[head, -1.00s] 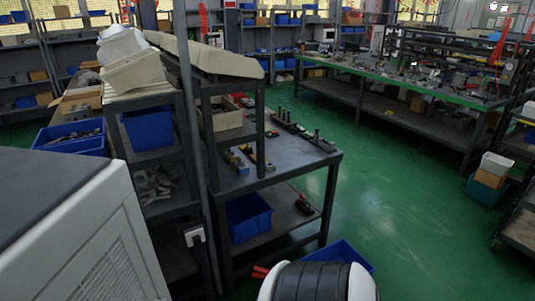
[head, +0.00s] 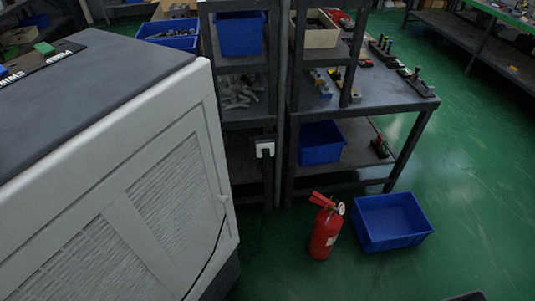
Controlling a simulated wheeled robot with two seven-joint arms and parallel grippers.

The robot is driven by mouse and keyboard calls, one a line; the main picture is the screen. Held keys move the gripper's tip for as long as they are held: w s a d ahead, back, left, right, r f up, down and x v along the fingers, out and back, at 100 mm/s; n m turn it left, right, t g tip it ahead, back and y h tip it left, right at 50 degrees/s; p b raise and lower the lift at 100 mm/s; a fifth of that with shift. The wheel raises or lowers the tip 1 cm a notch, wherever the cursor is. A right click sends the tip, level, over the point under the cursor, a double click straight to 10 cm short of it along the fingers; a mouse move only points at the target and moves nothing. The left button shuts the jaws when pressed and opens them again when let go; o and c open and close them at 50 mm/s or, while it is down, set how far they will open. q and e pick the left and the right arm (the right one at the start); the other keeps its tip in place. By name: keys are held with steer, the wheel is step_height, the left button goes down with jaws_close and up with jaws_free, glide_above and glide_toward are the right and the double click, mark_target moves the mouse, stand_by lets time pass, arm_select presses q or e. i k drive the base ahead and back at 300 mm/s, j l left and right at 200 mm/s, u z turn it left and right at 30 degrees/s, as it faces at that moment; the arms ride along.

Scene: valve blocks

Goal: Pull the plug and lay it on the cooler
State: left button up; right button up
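The cooler (head: 110,130) is a large pale box with a dark grey top (head: 95,75) and louvred side panels, filling the left of the head view. The plug (head: 267,152) is seated in a white socket (head: 262,145) on the post between the two shelf units. A dark cord hangs down from it. Neither of my grippers shows in the view, and nothing is seen touching the plug.
A red fire extinguisher (head: 326,230) and an empty blue bin (head: 391,221) stand on the green floor in front of the workbench (head: 385,100). Open floor lies at the right.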

mark_target(266, 152)
steer(key=i+z, duration=0.15)
steer(key=z, duration=0.3)
steer(key=i+j+z, duration=0.15)
steer(key=z, duration=0.35)
steer(key=i+j+z, duration=0.1)
steer(key=z, duration=0.35)
